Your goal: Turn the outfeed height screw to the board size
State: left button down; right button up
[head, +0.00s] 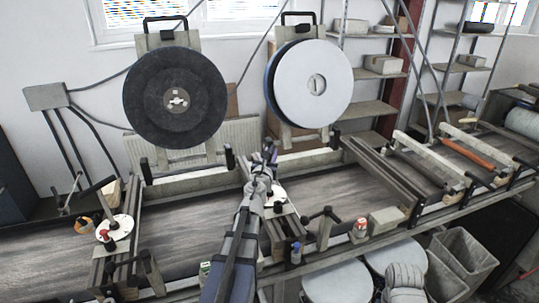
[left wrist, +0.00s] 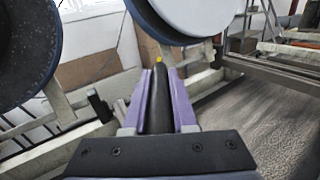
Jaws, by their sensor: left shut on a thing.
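My left gripper (head: 268,158) reaches in from the bottom middle, over the conveyor. In the left wrist view its purple fingers (left wrist: 160,100) are shut on a black handle (left wrist: 158,98) with a yellow tip, which stands up between them. A white dial disc (head: 276,197) lies just below and right of the gripper, partly hidden by my arm; this looks like the height screw the handle belongs to, but the join is hidden. A second white dial disc (head: 116,229) with a red knob (head: 106,235) is at the left. My right gripper is not in view.
A black wheel (head: 150,105) and a white wheel (head: 325,88) stand behind the conveyor belt (head: 190,208). A black clamp handle (head: 320,214), a red-capped item (head: 360,226) and a pale block (head: 389,219) sit along the front rail. A grey bin (head: 462,262) stands below right.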

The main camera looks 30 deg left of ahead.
pick_arm(q)
jog(key=shift+w+d+m+t+h, duration=0.1)
jog(key=shift+m+t+h, duration=0.15)
jog(key=shift+m+h, duration=0.95)
jog(key=shift+d+m+t+h, duration=0.1)
jog(key=shift+m+t+h, duration=0.15)
jog(key=shift+m+h, duration=0.95)
jog(key=shift+n+h, duration=0.4)
jog(key=shift+h, duration=0.1)
jog(key=c, duration=0.7)
grip_release()
jog(key=s, duration=0.7)
jog(key=shift+s, duration=0.4)
